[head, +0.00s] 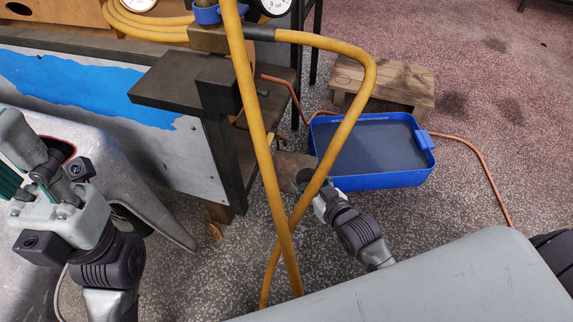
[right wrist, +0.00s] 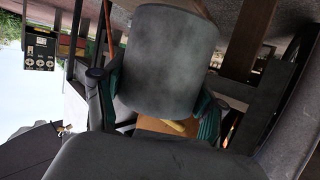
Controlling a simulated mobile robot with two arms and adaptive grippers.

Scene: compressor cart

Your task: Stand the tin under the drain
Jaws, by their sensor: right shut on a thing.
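My right gripper (head: 312,192) is low beside the cart, partly behind the yellow hose. It is shut on a grey round tin (right wrist: 162,62), which fills the middle of the right wrist view between green finger pads. In the head view only a dark part of the tin (head: 303,177) shows near the fingers. A small brass-coloured piece (head: 281,139) shows beside the cart's dark frame; I cannot tell whether it is the drain. My left gripper (head: 22,165) is at the left edge, away from the tin, and its opening is unclear.
A blue tray (head: 385,181) with a dark grey bottom lies on the floor just right of my right gripper. A wooden step (head: 400,86) stands behind it. Yellow hose (head: 257,130) hangs across the view. The cart's dark shelf (head: 165,88) juts out at left.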

